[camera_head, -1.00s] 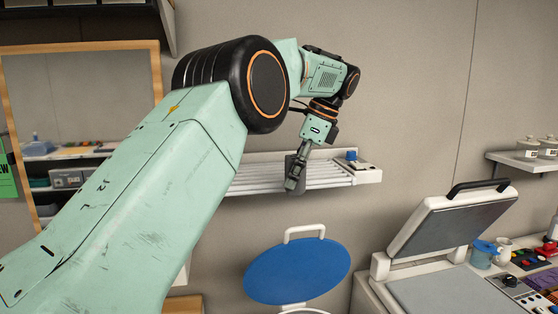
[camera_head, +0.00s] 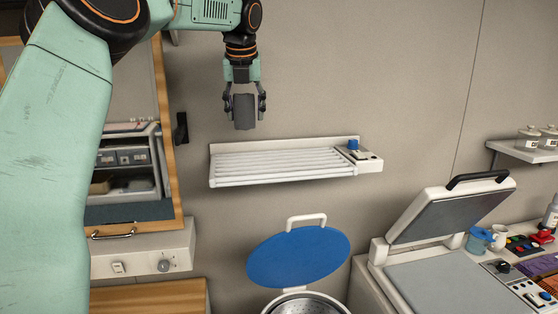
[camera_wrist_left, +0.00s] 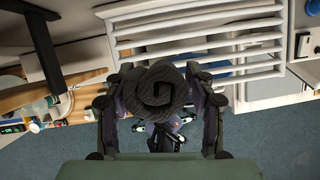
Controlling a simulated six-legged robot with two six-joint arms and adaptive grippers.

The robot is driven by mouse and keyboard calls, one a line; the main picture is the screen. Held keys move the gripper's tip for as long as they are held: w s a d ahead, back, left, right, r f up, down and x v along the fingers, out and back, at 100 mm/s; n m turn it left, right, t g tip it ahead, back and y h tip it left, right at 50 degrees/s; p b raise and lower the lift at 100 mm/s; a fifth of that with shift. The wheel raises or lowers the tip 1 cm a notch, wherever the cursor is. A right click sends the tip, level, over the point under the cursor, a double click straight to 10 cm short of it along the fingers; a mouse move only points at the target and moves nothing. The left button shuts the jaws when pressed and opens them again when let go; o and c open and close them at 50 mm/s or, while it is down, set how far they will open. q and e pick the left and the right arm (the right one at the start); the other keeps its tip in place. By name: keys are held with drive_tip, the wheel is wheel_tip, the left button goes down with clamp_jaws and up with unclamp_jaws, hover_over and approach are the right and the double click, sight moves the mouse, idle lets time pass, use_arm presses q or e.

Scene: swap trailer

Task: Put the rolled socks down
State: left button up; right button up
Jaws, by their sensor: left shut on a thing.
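The rolled socks (camera_wrist_left: 155,92) are a dark grey spiral bundle between the fingers of my left gripper (camera_wrist_left: 160,100) in the left wrist view. In the head view the left gripper (camera_head: 244,105) points down, shut on the grey rolled socks (camera_head: 244,112). It holds them in the air, apart from the white slatted rack (camera_head: 285,165) on the wall, which shows lower in the picture. The rack's slats also show behind the socks in the left wrist view (camera_wrist_left: 200,42). My right gripper is not in view.
A control box with a blue knob (camera_head: 354,146) sits at the rack's right end. Below stand a pot with a raised blue lid (camera_head: 298,258) and an open press (camera_head: 450,220). A wood-framed cabinet (camera_head: 165,130) is at left. The rack's slats look bare.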

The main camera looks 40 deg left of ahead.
use_arm(q)
drive_tip(key=shift+d+r+m, duration=0.1)
drive_tip(key=shift+m, duration=0.6)
drive_tip(key=shift+d+f, duration=0.1)
drive_tip(key=shift+f, duration=0.15)
drive_tip(key=f, duration=0.6)
drive_tip(key=shift+a+f, duration=0.25)
drive_tip(key=f, duration=0.2)
drive_tip(key=shift+d+f, duration=0.3)
drive_tip(key=shift+f, duration=0.1)
drive_tip(key=shift+a+f, duration=0.1)
drive_tip(key=shift+a, duration=0.1)
